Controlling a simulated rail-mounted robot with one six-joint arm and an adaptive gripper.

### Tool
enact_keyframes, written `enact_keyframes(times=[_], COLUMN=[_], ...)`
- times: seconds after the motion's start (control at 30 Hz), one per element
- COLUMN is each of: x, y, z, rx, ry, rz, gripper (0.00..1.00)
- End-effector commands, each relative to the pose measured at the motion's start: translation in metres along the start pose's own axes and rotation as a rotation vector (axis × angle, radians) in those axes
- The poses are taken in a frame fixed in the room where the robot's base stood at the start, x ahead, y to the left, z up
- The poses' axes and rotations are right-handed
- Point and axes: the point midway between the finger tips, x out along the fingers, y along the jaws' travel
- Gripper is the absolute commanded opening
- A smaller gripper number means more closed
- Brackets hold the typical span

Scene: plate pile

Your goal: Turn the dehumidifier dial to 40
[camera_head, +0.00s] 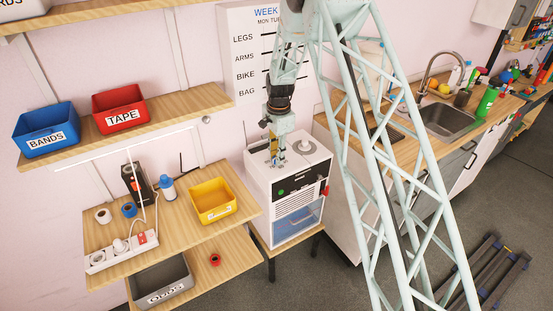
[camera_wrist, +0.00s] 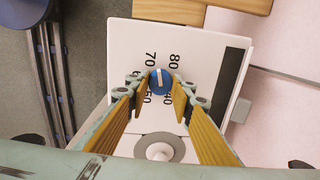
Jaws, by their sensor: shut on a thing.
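The dehumidifier (camera_head: 258,170) is a white box on a small wooden stand, with a black front panel and a bluish clear tank. On its top, seen in the wrist view, is a round blue dial (camera_wrist: 160,82) with a white pointer line. The line runs almost straight up the picture, between the printed 70 and 80; I cannot tell which end marks the setting. A 50 and a partly covered 40 show below the dial. My gripper (camera_wrist: 160,86) is shut on the dial, a finger on each side; in the head view it reaches down onto the top (camera_head: 276,158).
A round grey and white fitting (camera_wrist: 159,148) lies on the same top, close to the dial. Shelves with a yellow bin (camera_head: 212,200), a red TAPE bin (camera_head: 120,108) and a power strip (camera_head: 122,250) stand left. A counter with a sink (camera_head: 448,120) is right.

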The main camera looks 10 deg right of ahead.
Motion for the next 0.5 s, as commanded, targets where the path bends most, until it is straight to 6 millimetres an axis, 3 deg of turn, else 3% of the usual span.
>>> enact_keyframes(times=[0.5], x=[0.0018], y=[0.0005], z=[-0.0004], rx=[-0.370], ry=[-0.023], rz=[0.001], gripper=[0.11])
